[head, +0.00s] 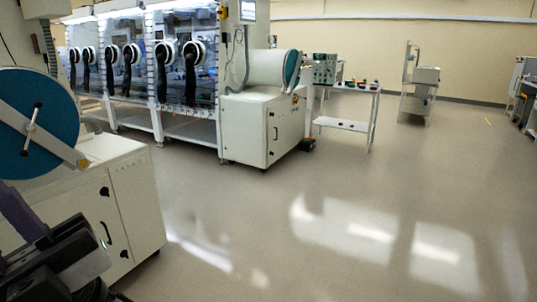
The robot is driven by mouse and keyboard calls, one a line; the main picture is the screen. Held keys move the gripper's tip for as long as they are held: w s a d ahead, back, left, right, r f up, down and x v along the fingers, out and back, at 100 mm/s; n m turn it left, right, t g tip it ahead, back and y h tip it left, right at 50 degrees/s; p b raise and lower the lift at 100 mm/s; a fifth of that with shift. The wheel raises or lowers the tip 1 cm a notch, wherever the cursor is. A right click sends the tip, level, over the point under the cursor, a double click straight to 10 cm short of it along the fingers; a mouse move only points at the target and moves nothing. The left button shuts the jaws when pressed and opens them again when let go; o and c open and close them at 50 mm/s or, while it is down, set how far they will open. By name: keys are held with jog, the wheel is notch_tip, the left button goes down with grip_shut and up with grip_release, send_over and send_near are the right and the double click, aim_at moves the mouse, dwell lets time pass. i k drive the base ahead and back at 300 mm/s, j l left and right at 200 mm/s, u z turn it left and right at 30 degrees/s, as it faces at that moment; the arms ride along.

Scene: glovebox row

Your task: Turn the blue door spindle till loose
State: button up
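A large round blue door (58,92) closes the end of a white chamber at the left edge. A pale bar (64,147) crosses it diagonally from upper left to lower right. Dark and purple-grey parts of my arm fill the lower left corner, below the door and apart from the spindle in the picture. I cannot make out fingertips among them.
The white cabinet (130,195) stands under the blue door. A row of gloveboxes (186,75) with black gloves is behind. Another white cabinet (262,130) has a second teal round door (292,69). A bench (346,122) stands farther right. The floor (330,215) at centre and right is clear.

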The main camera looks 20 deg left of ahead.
aim_at(31, 129)
jog(key=i+u, duration=0.85)
jog(key=u, duration=0.15)
jog(key=i+j+u, duration=0.1)
jog(key=i+u, duration=0.35)
jog(key=u, duration=0.3)
jog(key=i+u, duration=0.35)
jog(key=i+j+u, duration=0.1)
jog(key=i+u, duration=0.25)
jog(key=i, duration=0.5)
